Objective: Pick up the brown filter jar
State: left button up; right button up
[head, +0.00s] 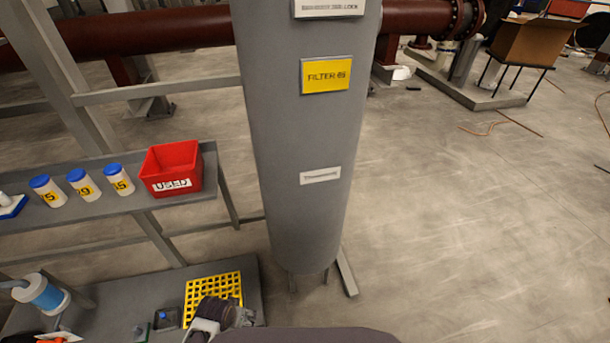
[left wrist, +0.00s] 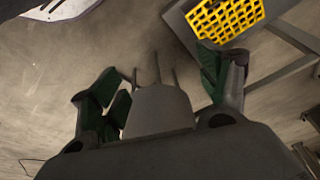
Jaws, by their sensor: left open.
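I make out no brown filter jar in either view. My left gripper (head: 220,314) is at the bottom of the head view, in front of the yellow grid tray, and partly cut off by the frame edge. In the left wrist view the same gripper (left wrist: 165,78) has its two green-and-grey fingers spread wide with nothing between them. My right gripper is in neither view.
White jars with blue lids (head: 83,186) and a red USED bin (head: 172,170) stand on a grey shelf. The yellow grid tray (head: 200,285) lies on a lower bench (head: 125,292). A grey FILTER column (head: 295,220) stands beside it.

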pick_arm(q)
jog(key=w+d+r+t+h, duration=0.15)
jog(key=w+r, duration=0.55)
jog(key=r, duration=0.7)
jog(key=w+d+r+t, duration=0.25)
jog(key=w+r, duration=0.55)
jog(key=r, duration=0.7)
jog(key=w+d+r+t+h, duration=0.1)
jog(key=w+d+r+t, duration=0.15)
jog(key=w+r, duration=0.8)
jog(key=w+d+r+t+h, duration=0.1)
jog(key=r, duration=1)
jog(key=w+d+r+m+t+h, duration=0.1)
jog(key=d+r+t, duration=0.1)
jog(key=r, duration=1)
jog(key=w+d+r+m+t+h, duration=0.1)
jog(key=d+r+h, duration=0.1)
jog(key=r, duration=1)
jog(key=shift+w+r, duration=0.15)
jog(key=shift+w, duration=0.05)
notch_tip(320, 180, up, 19)
jog(key=m+t+h, duration=0.2)
send_over(264, 34)
jog(key=s+d, duration=0.2)
jog(key=s, duration=0.6)
jog(key=shift+w+a, duration=0.15)
jog(key=shift+w, duration=0.1)
